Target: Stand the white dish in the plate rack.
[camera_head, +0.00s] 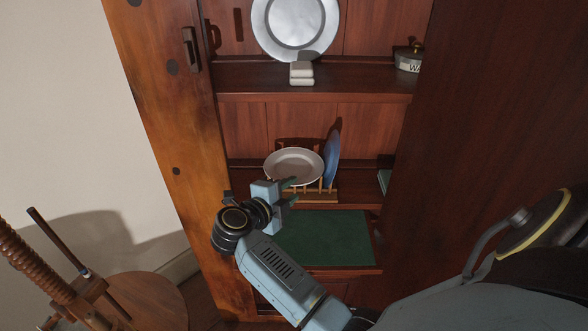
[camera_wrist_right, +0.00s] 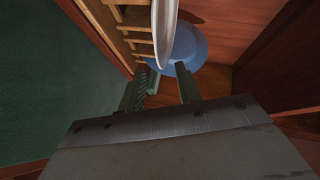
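The white dish (camera_head: 294,166) stands tilted at the left part of the wooden plate rack (camera_head: 328,196), its face towards the head camera. In the right wrist view the dish (camera_wrist_right: 164,30) shows edge-on beside the rack's bars (camera_wrist_right: 140,48). My right gripper (camera_head: 290,191) is at the dish's lower front. In the wrist view its two fingers (camera_wrist_right: 168,78) are apart, with the dish's near edge in line with the gap between them; I cannot tell whether they touch it. How the dish's foot sits in the rack is hidden. My left gripper is not in view.
A blue plate (camera_head: 332,158) stands in the rack, right of the dish. A green surface (camera_head: 325,238) lies below the rack's shelf. The upper shelf holds a metal plate (camera_head: 295,24), a pale block (camera_head: 301,73) and a lidded pot (camera_head: 408,59). A wooden stool (camera_head: 145,300) stands lower left.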

